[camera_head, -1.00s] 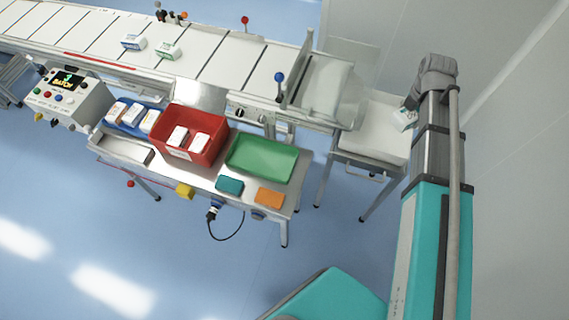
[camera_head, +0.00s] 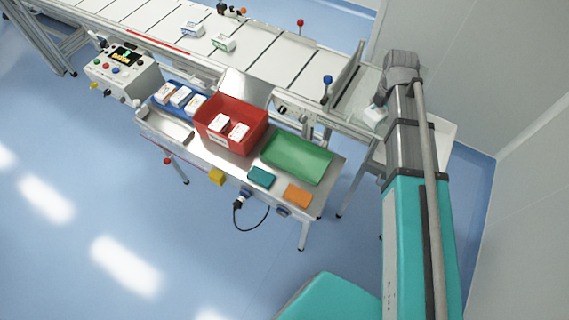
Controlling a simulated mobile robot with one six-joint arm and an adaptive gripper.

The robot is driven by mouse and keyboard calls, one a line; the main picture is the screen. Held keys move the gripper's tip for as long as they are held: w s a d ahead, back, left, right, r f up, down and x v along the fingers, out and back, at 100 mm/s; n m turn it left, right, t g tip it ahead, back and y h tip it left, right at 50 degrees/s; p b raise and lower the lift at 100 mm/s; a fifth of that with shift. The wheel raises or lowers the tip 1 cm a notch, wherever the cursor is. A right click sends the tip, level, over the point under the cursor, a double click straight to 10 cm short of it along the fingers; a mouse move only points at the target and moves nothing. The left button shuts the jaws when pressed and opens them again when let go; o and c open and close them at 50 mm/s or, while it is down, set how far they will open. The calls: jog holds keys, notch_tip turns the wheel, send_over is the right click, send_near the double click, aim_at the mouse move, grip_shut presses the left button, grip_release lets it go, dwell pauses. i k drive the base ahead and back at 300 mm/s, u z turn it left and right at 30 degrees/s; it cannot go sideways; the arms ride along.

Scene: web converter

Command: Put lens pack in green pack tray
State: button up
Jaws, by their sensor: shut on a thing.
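The green pack tray (camera_head: 297,160) lies empty on the right part of the steel side table. My gripper (camera_head: 379,104) is at the end of my arm, up and to the right of the tray. It is small and partly hidden by the arm's wrist. It is shut on a white lens pack with green print (camera_head: 374,116). The pack is in front of the white end table in the picture, clear of the green tray. I cannot tell its exact height.
A red bin (camera_head: 232,143) with two packs stands left of the tray, and a blue tray (camera_head: 165,106) with several packs is further left. Teal (camera_head: 262,177) and orange (camera_head: 298,195) blocks lie in front. The conveyor (camera_head: 270,62), with two packs, runs behind.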

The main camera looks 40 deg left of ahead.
aim_at(296, 158)
jog(key=u, duration=0.65)
jog(key=k, duration=0.9)
jog(key=u, duration=0.1)
jog(key=i, duration=0.65)
jog(key=z, duration=0.05)
